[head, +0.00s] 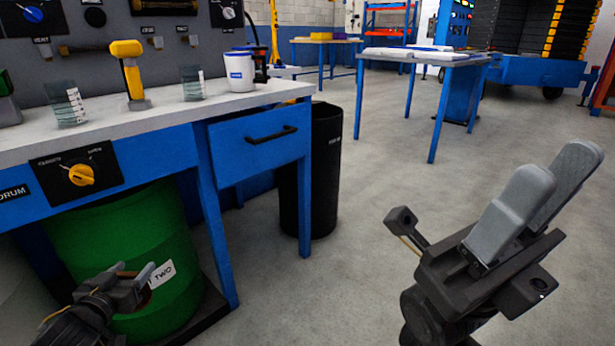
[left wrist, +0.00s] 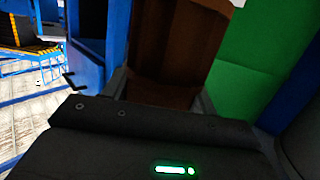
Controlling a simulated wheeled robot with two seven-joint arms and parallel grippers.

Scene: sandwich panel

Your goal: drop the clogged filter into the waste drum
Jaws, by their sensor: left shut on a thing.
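My left gripper (head: 128,285) is low at the left, in front of the green drum (head: 150,235) under the bench. It is shut on a brown, flat-sided thing (left wrist: 170,45), which fills the space between its fingers in the left wrist view. This looks like the clogged filter, and its far end is cut off by the picture edge. The green drum carries a white label reading "TWO". A tall black bin (head: 325,180) stands right of the bench; its lettering is too small to read. My right gripper (head: 555,165) is empty, its grey fingers apart over the floor.
The blue bench (head: 215,110) has a drawer and a yellow selector knob (head: 81,175) beside a "DRUM" label. A yellow-handled tool (head: 130,75), beakers and a white tub (head: 239,72) stand on top. The floor at centre right is clear.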

